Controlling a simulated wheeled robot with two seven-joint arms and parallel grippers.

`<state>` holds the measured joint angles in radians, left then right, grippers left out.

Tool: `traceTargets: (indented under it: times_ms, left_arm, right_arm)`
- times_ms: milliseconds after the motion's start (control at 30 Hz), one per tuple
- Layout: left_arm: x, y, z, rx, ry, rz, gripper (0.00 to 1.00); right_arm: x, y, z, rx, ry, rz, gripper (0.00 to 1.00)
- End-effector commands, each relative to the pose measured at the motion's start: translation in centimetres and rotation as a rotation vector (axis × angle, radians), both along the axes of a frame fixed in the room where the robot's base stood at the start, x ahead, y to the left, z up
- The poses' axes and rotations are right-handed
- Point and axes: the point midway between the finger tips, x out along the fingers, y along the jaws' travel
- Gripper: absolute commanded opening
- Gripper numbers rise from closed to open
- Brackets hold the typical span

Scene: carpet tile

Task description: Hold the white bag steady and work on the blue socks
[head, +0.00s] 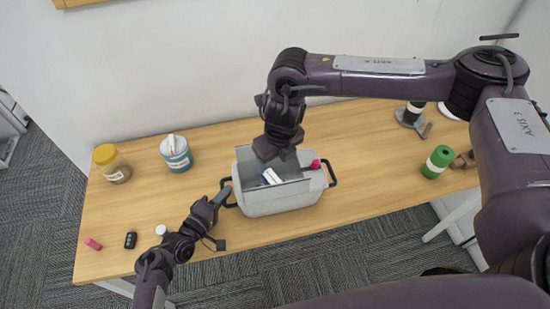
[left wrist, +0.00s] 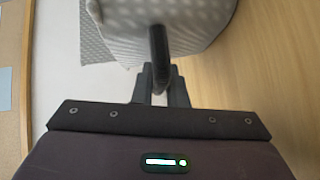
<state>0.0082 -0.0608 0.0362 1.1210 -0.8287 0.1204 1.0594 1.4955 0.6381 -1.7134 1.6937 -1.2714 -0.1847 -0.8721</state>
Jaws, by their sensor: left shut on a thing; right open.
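The white bag (head: 282,202), pale grey-white with a dark handle at each end, stands open on the table. My left gripper (head: 224,194) is shut on its left handle. In the left wrist view the fingers (left wrist: 161,88) close around the dark handle (left wrist: 159,45), with the bag's pale wall (left wrist: 190,22) beyond. A blue and white item (head: 270,177), possibly the blue socks, lies inside the bag. My right gripper (head: 275,152) is open and points down at the bag's opening, above its back part. Its fingertips are hard to make out, and it hides part of the inside.
A red item (head: 315,164) shows at the bag's right rim. A yellow-lidded jar (head: 112,165) and a blue-white tin (head: 176,154) stand left. A green can (head: 437,162) stands right. Small items lie at the front left. The table between bag and can is clear.

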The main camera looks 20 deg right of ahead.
Motion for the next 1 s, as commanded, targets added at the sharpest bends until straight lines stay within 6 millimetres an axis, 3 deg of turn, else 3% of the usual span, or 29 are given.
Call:
traceTargets:
  times_ms: [100, 133, 300, 667, 1000]
  left_arm:
    - [-0.1, 0.0, -0.1, 0.001, 0.002, -0.001, 0.00]
    - [0.0, 0.0, -0.1, 0.001, 0.002, -0.001, 0.16]
    - [0.0, 0.0, -0.1, 0.001, 0.001, 0.000, 0.38]
    - [-0.5, 0.5, 0.0, 0.001, 0.002, 0.000, 0.38]
    - [-5.0, 5.2, 0.8, 0.004, 0.002, 0.000, 0.38]
  right_arm:
    - [0.0, 0.0, 0.0, 0.000, 0.000, 0.000, 0.67]
    - [0.0, 0.0, 0.0, 0.000, 0.000, 0.000, 0.67]
    - [0.0, 0.0, 0.0, 0.000, 0.000, 0.000, 0.67]
    - [0.0, 0.0, 0.0, 0.000, 0.000, 0.000, 0.67]
    - [0.0, 0.0, 0.0, 0.000, 0.000, 0.000, 0.67]
